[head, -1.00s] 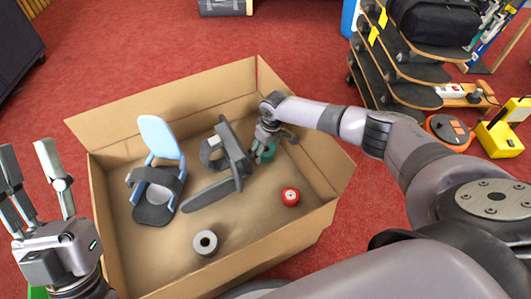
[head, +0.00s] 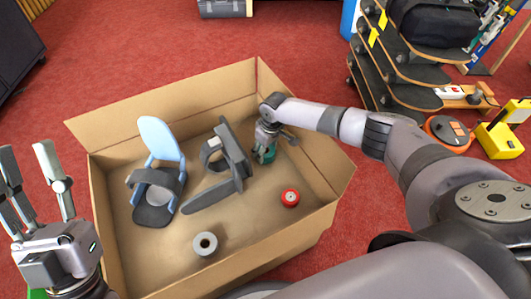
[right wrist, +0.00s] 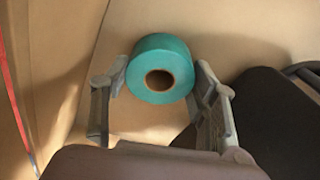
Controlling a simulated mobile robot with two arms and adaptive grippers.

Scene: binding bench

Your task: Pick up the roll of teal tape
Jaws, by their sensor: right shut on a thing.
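The roll of teal tape (head: 265,155) is inside the cardboard box (head: 190,90), near its right wall. My right gripper (head: 264,149) reaches down over that wall and is shut on the roll. In the right wrist view the roll (right wrist: 160,68), with its brown core facing the camera, sits between the two fingertips (right wrist: 160,78). I cannot tell whether it is clear of the box floor. My left gripper (head: 32,165) is open and empty, upright outside the box at the left.
The box also holds a red roll (head: 290,197), a grey roll (head: 205,243), a dark grey bracket-like object (head: 232,160) and a light blue and black chair-like object (head: 160,138). Stacked skateboards (head: 405,80) and a yellow device (head: 503,138) are at the right. Red carpet surrounds the box.

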